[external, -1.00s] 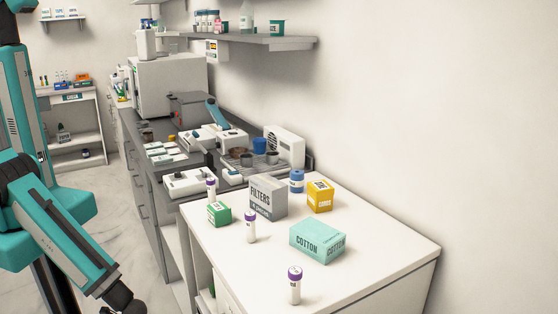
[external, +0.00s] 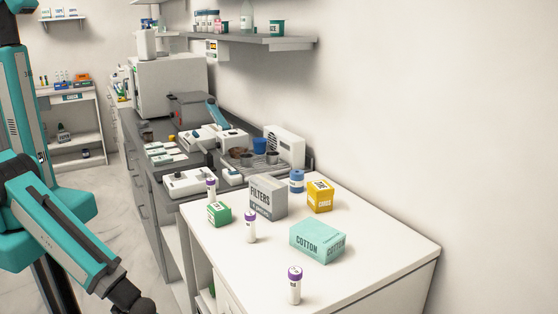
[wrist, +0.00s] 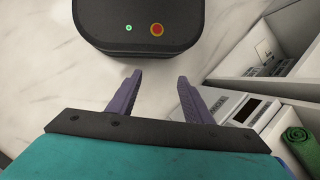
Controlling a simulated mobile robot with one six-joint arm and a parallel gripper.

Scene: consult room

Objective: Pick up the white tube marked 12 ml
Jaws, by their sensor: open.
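Several white tubes with purple caps stand upright on the white counter (external: 370,268) in the external view. One tube (external: 294,288) is at the front edge, one tube (external: 250,228) is in the middle, and one tube (external: 211,190) is behind the green box. Their volume marks are too small to read, so I cannot tell which is 12 ml. My gripper (wrist: 160,85) shows in the wrist view with its two purple fingers apart and nothing between them. It points down over the floor, away from the tubes. In the external view only my arm shows, at the left.
A teal cotton box (external: 318,242), a grey filters box (external: 267,197), a yellow box (external: 320,196), a green box (external: 219,214) and a blue-labelled container (external: 296,181) share the counter. Open shelves (wrist: 275,100) show at right in the wrist view. The counter's front right is clear.

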